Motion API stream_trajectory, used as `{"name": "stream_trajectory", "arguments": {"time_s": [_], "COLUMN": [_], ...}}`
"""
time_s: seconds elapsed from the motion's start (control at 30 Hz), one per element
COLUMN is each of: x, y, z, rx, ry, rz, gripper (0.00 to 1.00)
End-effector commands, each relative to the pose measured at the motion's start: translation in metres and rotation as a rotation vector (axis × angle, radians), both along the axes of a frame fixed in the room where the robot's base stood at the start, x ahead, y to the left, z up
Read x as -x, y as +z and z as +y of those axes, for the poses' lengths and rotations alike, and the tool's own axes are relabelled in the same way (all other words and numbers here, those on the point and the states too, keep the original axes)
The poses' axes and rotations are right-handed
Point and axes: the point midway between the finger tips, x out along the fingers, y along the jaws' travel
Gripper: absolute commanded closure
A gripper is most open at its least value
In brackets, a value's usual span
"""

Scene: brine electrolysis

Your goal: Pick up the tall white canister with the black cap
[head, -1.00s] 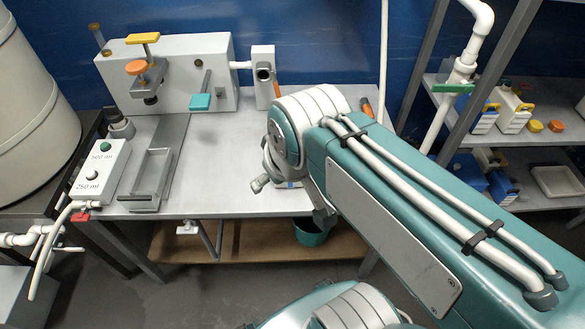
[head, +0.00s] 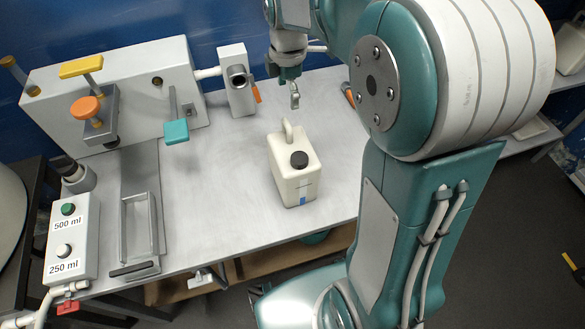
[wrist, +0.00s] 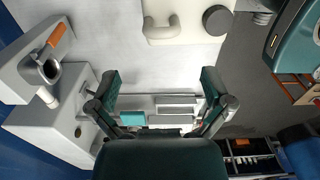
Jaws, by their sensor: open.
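The white canister (head: 295,172) with a black cap (head: 299,160) stands upright on the grey bench, right of the middle. Its handle loop is on top, on the side towards the wall. In the wrist view the canister (wrist: 185,33) shows from above at the top edge, with handle and cap visible. My gripper (head: 295,98) hangs above the bench behind the canister, apart from it. In the wrist view my gripper (wrist: 160,82) has its two fingers spread wide with nothing between them.
A filling machine with an orange knob (head: 85,108), yellow lever (head: 81,66) and teal lever (head: 176,131) stands at the back left. A button box (head: 70,235) and a metal tray (head: 137,225) are at left. Bench surface around the canister is clear.

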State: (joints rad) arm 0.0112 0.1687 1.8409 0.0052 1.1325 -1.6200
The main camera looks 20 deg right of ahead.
Motion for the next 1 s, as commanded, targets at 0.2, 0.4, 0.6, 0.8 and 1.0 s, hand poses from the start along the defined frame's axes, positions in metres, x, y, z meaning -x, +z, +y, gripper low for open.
{"name": "stream_trajectory", "arguments": {"time_s": [0.2,0.4,0.6,0.8,1.0], "x": [0.0,0.001,0.002,0.001,0.001], "y": [-0.036,-0.052,-0.084,-0.096,-0.096], "z": [0.005,0.005,0.003,0.003,0.004], "rx": [0.005,0.005,0.004,0.004,0.005], "ry": [-0.001,-0.001,-0.002,-0.002,-0.002], "rz": [0.003,0.002,0.004,-0.001,-0.001], "gripper": [0.0,0.0,0.0,0.0,0.13]}}
